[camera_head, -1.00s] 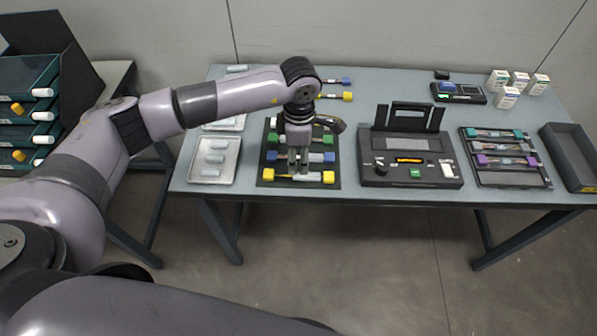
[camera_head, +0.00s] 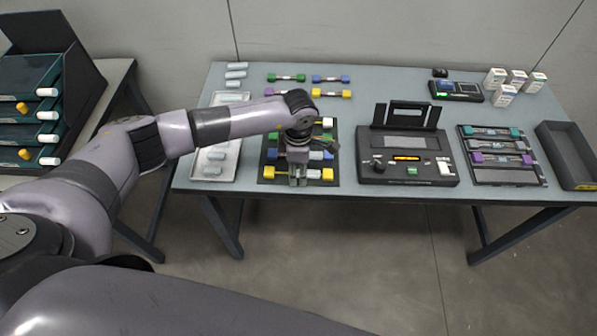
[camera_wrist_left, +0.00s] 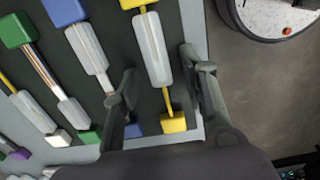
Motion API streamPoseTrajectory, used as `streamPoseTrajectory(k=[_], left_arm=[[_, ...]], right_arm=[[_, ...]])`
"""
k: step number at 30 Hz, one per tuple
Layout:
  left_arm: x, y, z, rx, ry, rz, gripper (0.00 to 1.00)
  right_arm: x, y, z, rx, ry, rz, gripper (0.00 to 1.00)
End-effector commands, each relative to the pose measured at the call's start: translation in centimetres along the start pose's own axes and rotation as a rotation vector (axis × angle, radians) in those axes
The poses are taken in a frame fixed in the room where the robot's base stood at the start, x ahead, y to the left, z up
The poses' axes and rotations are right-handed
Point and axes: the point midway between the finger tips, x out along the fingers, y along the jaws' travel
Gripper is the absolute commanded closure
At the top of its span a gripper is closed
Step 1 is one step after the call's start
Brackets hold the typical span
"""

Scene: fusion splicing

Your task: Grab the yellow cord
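The yellow cord (camera_head: 327,174) lies along the front of a dark mat (camera_head: 263,150), with a yellow block at each end and a pale sleeve in the middle. My left gripper (camera_head: 298,181) is over its middle in the head view and hides that part. In the left wrist view the yellow cord (camera_wrist_left: 152,50) runs between the two spread fingers of my left gripper (camera_wrist_left: 163,95). There is a gap on both sides, so the gripper is open and not closed on it. My right gripper is not in view.
Blue, green and other cords lie behind the yellow one; a blue cord (camera_wrist_left: 88,47) is close beside one finger. A splicing machine (camera_head: 408,173) stands right of the mat. A tray of pale sleeves (camera_head: 232,172) is to the left. Another yellow-ended cord (camera_head: 346,93) lies farther back.

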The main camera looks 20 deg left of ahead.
Motion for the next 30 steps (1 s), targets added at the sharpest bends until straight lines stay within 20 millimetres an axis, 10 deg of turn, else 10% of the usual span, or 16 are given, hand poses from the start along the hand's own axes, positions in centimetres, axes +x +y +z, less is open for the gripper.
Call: streamPoseTrajectory(k=[16,30], left_arm=[[-0.06,0.03,-0.02,-0.001,0.000,0.000,0.99],[-0.71,0.11,0.01,-0.001,-0.001,0.002,1.00]], right_arm=[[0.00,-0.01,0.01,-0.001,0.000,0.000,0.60],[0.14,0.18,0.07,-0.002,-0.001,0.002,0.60]])
